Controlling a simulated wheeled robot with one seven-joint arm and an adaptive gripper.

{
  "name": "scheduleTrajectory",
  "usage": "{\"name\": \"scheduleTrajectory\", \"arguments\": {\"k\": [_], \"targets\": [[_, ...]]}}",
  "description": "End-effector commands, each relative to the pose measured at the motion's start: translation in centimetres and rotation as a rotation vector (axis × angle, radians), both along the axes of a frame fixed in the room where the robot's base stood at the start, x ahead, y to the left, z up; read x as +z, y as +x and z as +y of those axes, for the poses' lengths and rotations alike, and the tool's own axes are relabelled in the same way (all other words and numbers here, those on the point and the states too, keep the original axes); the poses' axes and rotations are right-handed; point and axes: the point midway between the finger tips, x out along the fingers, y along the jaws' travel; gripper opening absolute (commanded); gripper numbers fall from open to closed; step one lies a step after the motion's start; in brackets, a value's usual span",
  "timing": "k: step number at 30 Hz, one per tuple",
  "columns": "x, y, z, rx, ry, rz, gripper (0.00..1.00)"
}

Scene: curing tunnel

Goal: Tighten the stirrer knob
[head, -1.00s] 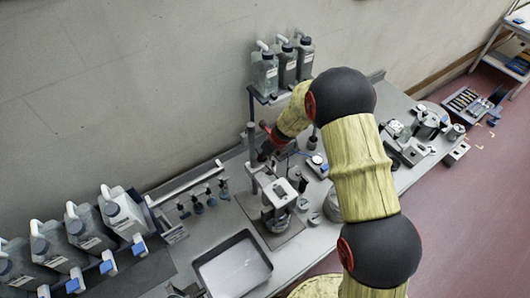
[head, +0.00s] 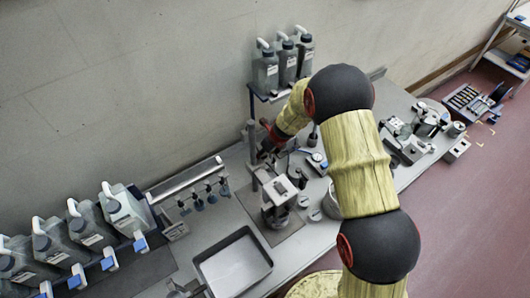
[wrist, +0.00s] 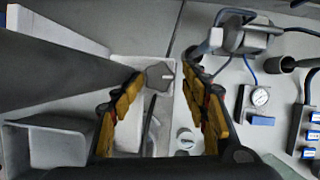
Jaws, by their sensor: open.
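In the wrist view, a dark grey lobed knob (wrist: 160,77) with a pale mark sits on a light block. My gripper (wrist: 164,78) is open, with one yellow-padded finger on each side of the knob in the picture. The left fingertip looks nearest to it; I cannot tell whether they touch. In the head view, the stirrer stand (head: 251,140) rises from the bench, with a pale boxy unit (head: 279,187) in front. My gripper (head: 266,150) is beside the upright, partly hidden by my arm. The knob cannot be made out there.
A grey tray (head: 243,283) lies at the front of the bench. Bottles (head: 283,65) stand on a raised shelf behind my arm. A rack with hanging tools (head: 198,200) is to the left. In the wrist view, a round gauge (wrist: 260,97) lies right of my gripper.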

Motion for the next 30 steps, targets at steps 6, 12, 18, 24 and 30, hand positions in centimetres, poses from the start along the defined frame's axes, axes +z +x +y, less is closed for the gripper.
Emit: {"name": "scheduleTrajectory", "arguments": {"k": [6, 12, 18, 24, 30], "targets": [[0.0, 0.0, 0.0, 0.001, 0.000, 0.000, 0.47], [1.2, -0.3, -0.2, 0.000, 0.001, 0.000, 0.47], [4.0, -1.1, -1.0, 0.001, 0.000, -0.002, 0.47], [6.3, -1.9, -1.7, 0.000, 0.001, -0.001, 0.47], [7.3, -2.3, -2.0, 0.000, 0.000, 0.001, 0.47]]}}
